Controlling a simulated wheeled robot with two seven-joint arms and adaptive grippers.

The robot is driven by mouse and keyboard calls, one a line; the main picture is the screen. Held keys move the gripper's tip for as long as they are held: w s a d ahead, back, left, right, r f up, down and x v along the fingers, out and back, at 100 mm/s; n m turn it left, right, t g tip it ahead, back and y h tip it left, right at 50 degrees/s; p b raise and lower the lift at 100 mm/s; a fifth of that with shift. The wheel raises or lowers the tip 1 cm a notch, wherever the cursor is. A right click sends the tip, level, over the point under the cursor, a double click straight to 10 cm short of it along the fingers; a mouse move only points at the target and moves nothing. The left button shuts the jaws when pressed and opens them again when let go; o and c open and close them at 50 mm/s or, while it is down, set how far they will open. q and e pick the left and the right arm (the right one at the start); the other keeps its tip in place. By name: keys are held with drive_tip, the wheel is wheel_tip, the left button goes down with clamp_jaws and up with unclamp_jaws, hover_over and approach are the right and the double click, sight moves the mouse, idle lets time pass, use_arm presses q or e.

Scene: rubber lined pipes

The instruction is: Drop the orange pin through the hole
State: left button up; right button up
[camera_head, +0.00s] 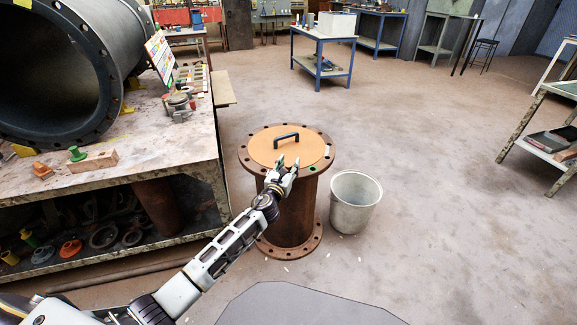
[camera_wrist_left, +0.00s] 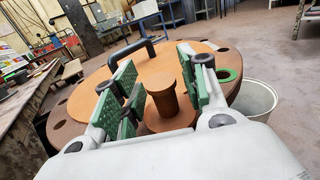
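My left gripper (camera_head: 283,168) is over the near rim of the rusty flanged pipe (camera_head: 292,210), which stands upright on the floor. In the left wrist view its green-padded fingers (camera_wrist_left: 158,82) are spread apart. A brown-orange, spool-shaped pin (camera_wrist_left: 165,103) stands upright between them, with a wide disc at its lower end. Gaps show beside it, widest on the left. I cannot tell whether its shank is in a flange hole. A green-ringed hole (camera_wrist_left: 229,74) lies to its right. The orange lid (camera_head: 288,147) has a black handle (camera_head: 286,137). My right gripper is not in view.
A metal bucket (camera_head: 355,203) stands right of the pipe. Open floor lies to the right.

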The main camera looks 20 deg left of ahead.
use_arm(q)
drive_tip(key=shift+s, duration=0.1)
idle(0.3)
drive_tip(key=s, duration=1.1)
drive_tip(key=shift+s+a, duration=0.2)
drive_tip(key=shift+s, duration=0.2)
idle(0.7)
